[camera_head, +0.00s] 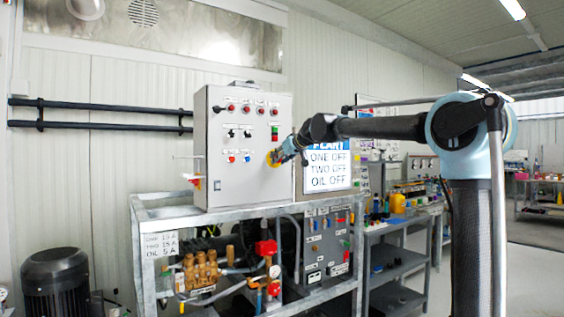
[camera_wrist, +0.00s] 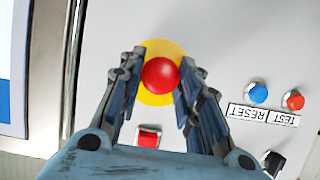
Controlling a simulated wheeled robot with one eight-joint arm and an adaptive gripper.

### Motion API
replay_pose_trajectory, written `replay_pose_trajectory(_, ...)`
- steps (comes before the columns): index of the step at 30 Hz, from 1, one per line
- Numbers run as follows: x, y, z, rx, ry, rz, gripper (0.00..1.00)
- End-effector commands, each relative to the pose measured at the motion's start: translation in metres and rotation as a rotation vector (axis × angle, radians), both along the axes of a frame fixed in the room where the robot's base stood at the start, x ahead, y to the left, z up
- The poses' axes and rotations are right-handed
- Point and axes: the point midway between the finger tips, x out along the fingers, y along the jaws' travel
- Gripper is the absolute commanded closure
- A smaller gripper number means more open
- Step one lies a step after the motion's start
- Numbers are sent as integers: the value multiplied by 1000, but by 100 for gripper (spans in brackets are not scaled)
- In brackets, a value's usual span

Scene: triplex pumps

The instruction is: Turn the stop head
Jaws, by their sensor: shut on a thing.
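The stop head is a round red mushroom button (camera_wrist: 160,75) on a yellow disc (camera_wrist: 176,48), on the face of a light grey control box (camera_head: 228,142). In the head view only part of the yellow disc (camera_head: 271,158) shows, at the right side of the box face. My gripper (camera_wrist: 160,72) reaches the box from the right in the head view (camera_head: 279,156). In the wrist view its two fingers stand on either side of the red head and are shut on it. The fingers hide parts of the yellow disc.
Below the head in the wrist view are a square red button (camera_wrist: 148,137), a blue button (camera_wrist: 257,92) and a small red button (camera_wrist: 293,100). A blue and white sign (camera_head: 329,166) stands right of the box, behind my arm. The box stands on a metal frame (camera_head: 240,215).

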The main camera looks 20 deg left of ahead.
Motion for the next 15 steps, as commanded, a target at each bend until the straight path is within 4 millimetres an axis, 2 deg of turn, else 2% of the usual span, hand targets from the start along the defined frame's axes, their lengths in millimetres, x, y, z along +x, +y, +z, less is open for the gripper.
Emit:
replay_pose_trajectory(9,3,-3,0,153,177,-3,92)
replay_pose_trajectory(15,3,-3,0,193,224,-3,92)
